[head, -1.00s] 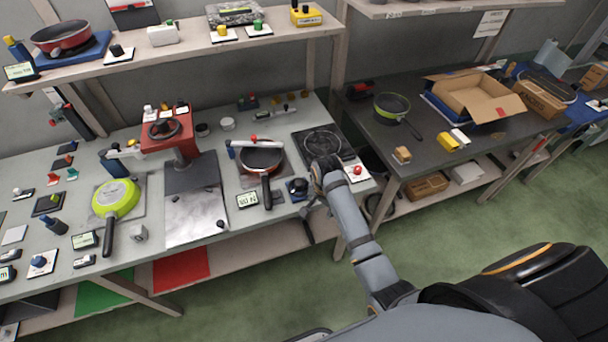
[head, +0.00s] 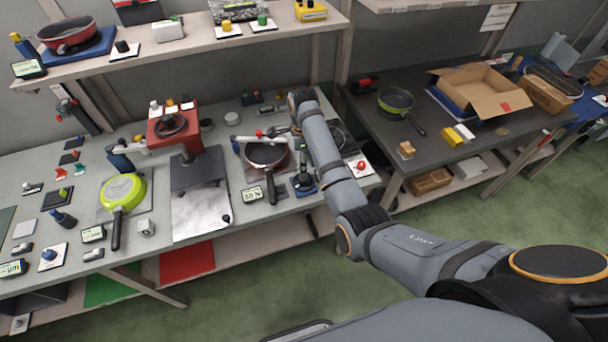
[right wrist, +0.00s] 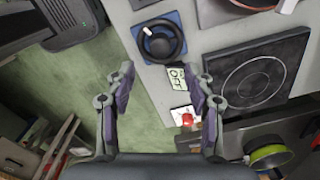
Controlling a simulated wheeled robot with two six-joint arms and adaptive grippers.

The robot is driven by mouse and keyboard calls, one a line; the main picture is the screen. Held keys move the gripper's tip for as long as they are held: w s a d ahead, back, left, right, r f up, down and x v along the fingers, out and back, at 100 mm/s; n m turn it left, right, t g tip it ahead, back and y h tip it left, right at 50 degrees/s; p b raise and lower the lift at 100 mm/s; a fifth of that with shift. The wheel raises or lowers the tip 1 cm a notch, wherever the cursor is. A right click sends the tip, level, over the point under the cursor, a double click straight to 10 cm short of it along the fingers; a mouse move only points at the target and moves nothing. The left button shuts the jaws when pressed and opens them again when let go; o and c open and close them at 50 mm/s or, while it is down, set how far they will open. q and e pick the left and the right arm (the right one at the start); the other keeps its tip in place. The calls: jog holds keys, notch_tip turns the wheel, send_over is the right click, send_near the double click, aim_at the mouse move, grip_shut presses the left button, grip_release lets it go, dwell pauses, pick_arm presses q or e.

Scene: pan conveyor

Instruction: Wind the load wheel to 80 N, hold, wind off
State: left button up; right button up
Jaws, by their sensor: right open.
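A black wheel on a blue base (head: 303,183) stands near the bench's front edge, right of the dark pan with a red rim (head: 266,156). In the right wrist view the wheel (right wrist: 160,42) lies ahead of the fingertips, a little above the gap between them. My right gripper (right wrist: 162,70) is open with nothing between its fingers. In the head view its arm covers much of the black hotplate. A small readout (right wrist: 178,78) sits beside the wheel, its figures too small to read. My left gripper is out of view.
A red button on a white plate (head: 361,165) sits at the bench's right corner. Left stand a red press (head: 173,128) and a lime pan (head: 122,192). A shelf (head: 200,44) overhangs the back.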

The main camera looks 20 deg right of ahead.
aim_at(303, 180)
notch_tip(303, 180, down, 8)
jog(key=shift+f+p, duration=0.1)
jog(key=shift+p, duration=0.2)
jog(key=shift+w, duration=0.1)
grip_shut()
